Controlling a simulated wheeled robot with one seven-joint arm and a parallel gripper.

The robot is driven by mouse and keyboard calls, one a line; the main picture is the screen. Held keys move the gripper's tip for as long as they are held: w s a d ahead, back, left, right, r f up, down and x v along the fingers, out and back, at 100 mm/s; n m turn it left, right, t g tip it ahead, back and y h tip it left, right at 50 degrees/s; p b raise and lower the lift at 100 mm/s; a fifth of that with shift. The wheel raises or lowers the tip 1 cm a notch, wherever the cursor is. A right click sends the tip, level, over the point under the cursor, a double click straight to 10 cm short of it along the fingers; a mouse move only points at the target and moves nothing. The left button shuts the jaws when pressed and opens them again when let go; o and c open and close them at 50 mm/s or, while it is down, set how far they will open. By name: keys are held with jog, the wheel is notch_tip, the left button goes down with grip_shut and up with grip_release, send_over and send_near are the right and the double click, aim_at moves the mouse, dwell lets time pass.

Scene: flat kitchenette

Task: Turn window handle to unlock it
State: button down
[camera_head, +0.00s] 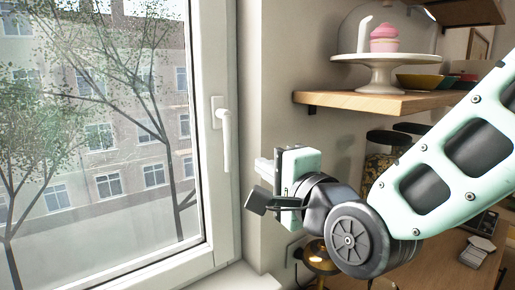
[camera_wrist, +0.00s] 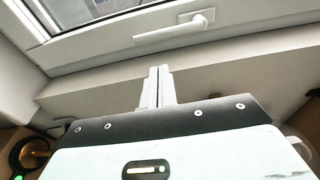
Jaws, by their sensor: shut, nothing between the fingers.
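The white window handle (camera_head: 226,140) sits on the right side of the window frame in the head view, its lever hanging down from its base plate. In the wrist view the handle (camera_wrist: 174,28) lies across the upper middle, ahead of the fingers and apart from them. My gripper (camera_head: 262,168) is to the right of the handle and a little lower, beside the window reveal. In the wrist view my gripper (camera_wrist: 157,86) shows its two pale fingers shut together with nothing between them. The window sash (camera_head: 205,225) looks closed.
A wooden shelf (camera_head: 385,101) on the right holds a cake stand (camera_head: 381,73) with a pink cupcake under a glass dome, and bowls (camera_head: 420,81). A lamp (camera_head: 318,257) stands below my gripper. The white sill (camera_head: 235,277) is clear, as is the space before the handle.

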dwell(0.3)
jog(key=p+x, duration=0.4)
jog(key=x, duration=0.6)
jog(key=shift+p, duration=0.35)
